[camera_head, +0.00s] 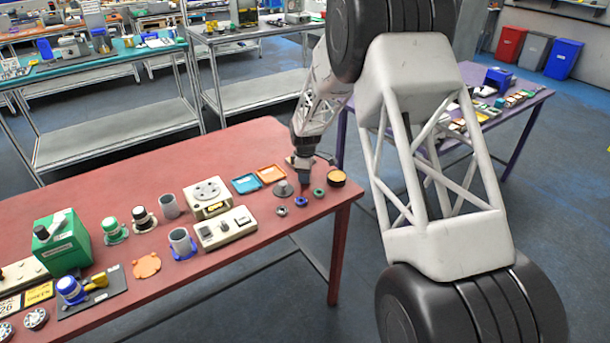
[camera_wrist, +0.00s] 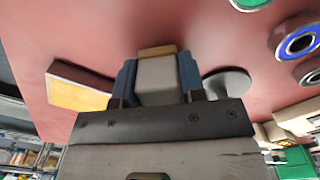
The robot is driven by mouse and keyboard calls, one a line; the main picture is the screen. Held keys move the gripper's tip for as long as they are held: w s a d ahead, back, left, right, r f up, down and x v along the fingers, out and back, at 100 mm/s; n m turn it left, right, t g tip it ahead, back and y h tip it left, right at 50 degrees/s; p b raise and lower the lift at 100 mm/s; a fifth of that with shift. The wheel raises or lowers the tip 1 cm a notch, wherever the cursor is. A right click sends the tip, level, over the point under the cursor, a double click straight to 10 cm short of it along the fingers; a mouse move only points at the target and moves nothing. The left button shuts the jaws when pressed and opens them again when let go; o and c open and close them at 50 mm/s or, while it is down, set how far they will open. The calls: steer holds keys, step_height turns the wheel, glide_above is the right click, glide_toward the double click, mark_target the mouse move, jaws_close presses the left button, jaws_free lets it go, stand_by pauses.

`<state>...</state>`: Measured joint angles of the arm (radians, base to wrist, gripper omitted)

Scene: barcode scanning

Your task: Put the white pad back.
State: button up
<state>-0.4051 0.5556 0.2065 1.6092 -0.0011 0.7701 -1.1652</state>
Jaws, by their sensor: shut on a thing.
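The pad does not show clearly in the head view. Whether it touches the table cannot be told.
Close by are the grey disc (camera_head: 283,188), the tan-topped piece (camera_head: 336,177), a blue ring (camera_head: 301,202), a green ring (camera_head: 319,193) and a grey ring (camera_head: 282,210). Blue (camera_head: 246,183) and orange (camera_head: 271,174) trays lie left. The table's right edge is near.

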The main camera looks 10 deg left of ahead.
steer(key=shift+f, duration=0.15)
steer(key=o, duration=0.9)
step_height(320, 180, up, 12)
steer(key=shift+r, duration=0.15)
stand_by(0.4)
stand_by(0.5)
